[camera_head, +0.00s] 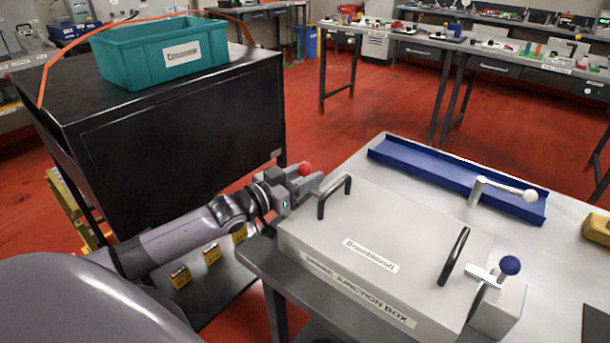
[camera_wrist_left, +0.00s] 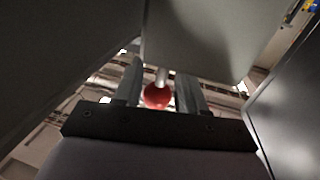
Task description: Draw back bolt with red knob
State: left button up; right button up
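The red knob (camera_head: 305,168) sits beside the left end of the grey junction box (camera_head: 350,212), at the table's left edge. My left gripper (camera_head: 303,183) is at the knob. In the left wrist view the red knob (camera_wrist_left: 157,96) lies between the two fingers of my left gripper (camera_wrist_left: 161,85), with a pale stem behind it. The fingers are close on both sides; whether they press on it I cannot tell. The rest of the bolt is hidden by the gripper and box. My right gripper is not in view.
A blue-knobbed bolt (camera_head: 509,265) stands at the box's right end. The lid has two black handles. Behind lies a blue channel (camera_head: 410,166) with a white-knobbed lever (camera_head: 505,189).

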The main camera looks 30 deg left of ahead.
pick_arm(q)
grip_shut()
jog(key=shift+w+a+b, duration=0.15)
jog(key=shift+a+b, duration=0.45)
jog(key=shift+a, duration=1.55)
jog(key=shift+o, duration=2.1)
grip_release()
jog(key=shift+s+a+f, duration=0.1)
jog(key=shift+s+a, duration=0.05)
jog(key=shift+s, duration=0.4)
jog(key=shift+v, duration=2.95)
